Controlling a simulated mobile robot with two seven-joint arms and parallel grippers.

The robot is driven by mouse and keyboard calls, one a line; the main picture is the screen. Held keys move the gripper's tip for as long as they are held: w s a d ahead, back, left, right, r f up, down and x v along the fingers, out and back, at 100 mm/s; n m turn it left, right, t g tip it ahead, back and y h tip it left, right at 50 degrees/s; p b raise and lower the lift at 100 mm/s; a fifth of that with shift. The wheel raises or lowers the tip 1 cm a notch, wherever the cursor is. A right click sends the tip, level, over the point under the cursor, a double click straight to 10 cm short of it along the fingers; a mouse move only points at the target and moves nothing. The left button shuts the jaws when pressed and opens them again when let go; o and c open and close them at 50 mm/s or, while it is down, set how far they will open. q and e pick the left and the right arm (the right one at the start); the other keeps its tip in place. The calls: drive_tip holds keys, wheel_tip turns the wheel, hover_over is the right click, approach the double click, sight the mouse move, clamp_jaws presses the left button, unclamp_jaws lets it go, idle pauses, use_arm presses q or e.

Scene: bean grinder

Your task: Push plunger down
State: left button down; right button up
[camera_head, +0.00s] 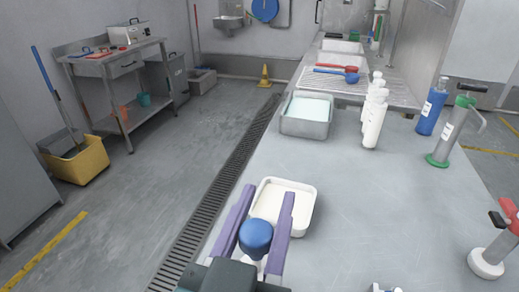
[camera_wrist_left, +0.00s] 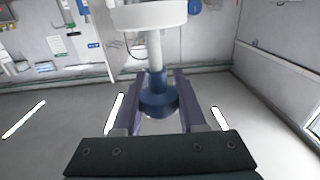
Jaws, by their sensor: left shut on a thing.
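My left gripper (camera_head: 262,222) has its two purple fingers on either side of a blue knob (camera_head: 255,238), over the near edge of the table. The left wrist view shows the fingers (camera_wrist_left: 158,100) shut on this blue-handled plunger (camera_wrist_left: 157,88). Its white shaft (camera_wrist_left: 155,50) leads to a wide white disc (camera_wrist_left: 150,15) at the top of that view. In the head view the shaft and disc are mostly hidden by the knob and gripper. A similar tool with a red and black handle (camera_head: 505,218) and a white round base (camera_head: 487,263) stands at the right edge.
A white tray (camera_head: 310,215) lies just beyond the left gripper. A metal pan (camera_head: 305,128), white bottles (camera_head: 374,122), a blue bottle (camera_head: 431,108) and a green-based grey cylinder (camera_head: 447,138) stand farther back. The middle of the metal table (camera_head: 385,205) is clear.

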sight(264, 232)
use_arm(q)
wheel_tip(264, 232, down, 4)
drive_tip(key=shift+r+b, duration=0.2)
drive_tip(key=shift+b, duration=0.65)
use_arm(e)
wheel_tip(264, 232, down, 2)
drive_tip(key=shift+f, duration=0.25)
drive_tip(key=shift+w, duration=0.1)
use_arm(q)
drive_tip(key=c, duration=0.9)
unclamp_jaws()
drive_tip(key=shift+o, duration=2.3)
drive_tip(key=shift+r, duration=0.1)
drive_tip(key=shift+s, duration=0.1)
